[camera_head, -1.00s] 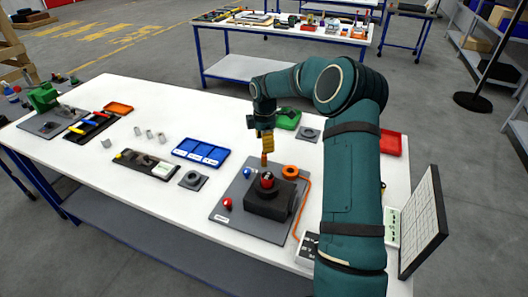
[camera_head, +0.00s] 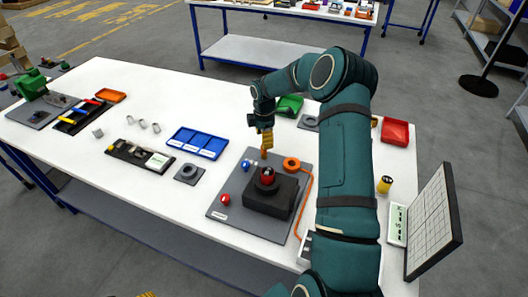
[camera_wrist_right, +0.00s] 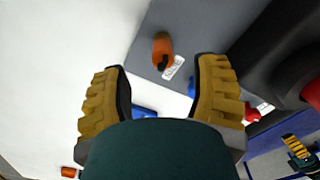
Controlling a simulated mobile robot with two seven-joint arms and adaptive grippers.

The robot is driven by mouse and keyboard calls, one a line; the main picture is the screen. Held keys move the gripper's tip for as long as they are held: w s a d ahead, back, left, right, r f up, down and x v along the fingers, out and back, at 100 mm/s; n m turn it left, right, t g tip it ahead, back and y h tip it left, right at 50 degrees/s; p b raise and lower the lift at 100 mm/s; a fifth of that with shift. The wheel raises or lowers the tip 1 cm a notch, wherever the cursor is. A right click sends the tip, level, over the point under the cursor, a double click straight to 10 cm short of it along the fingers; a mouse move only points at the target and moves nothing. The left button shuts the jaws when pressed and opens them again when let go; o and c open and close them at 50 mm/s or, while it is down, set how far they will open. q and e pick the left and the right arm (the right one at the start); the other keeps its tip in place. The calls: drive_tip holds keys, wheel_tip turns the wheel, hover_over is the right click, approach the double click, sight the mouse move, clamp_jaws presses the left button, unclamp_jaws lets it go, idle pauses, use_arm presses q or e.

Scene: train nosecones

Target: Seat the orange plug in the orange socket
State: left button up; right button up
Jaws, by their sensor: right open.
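An upright orange piece (camera_head: 264,154), which looks like the plug, is at the back left of a grey plate (camera_head: 235,207). In the right wrist view it is an orange cylinder (camera_wrist_right: 163,48) with a dark end, beyond the fingertips. My right gripper (camera_head: 266,138) points down just above it; its yellow fingers are wide apart with nothing between them. An orange ring (camera_head: 291,163) with an orange cable lies on the plate, right of the piece. I cannot tell which part is the socket. Yellow fingers of my left gripper (camera_wrist_right: 297,147) show at the right wrist view's lower right.
A black block (camera_head: 271,198) with a red-topped part stands on the plate. A red knob (camera_head: 225,199) and a blue knob (camera_head: 245,163) are near its left edge. A blue tray (camera_head: 198,143) lies left of the plate. The table's front left is fairly clear.

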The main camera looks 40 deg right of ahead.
drive_tip(key=shift+a+f, duration=0.15)
drive_tip(key=shift+f, duration=2.8)
drive_tip(key=shift+s, duration=0.1)
drive_tip(key=shift+c, duration=0.2)
clamp_jaws()
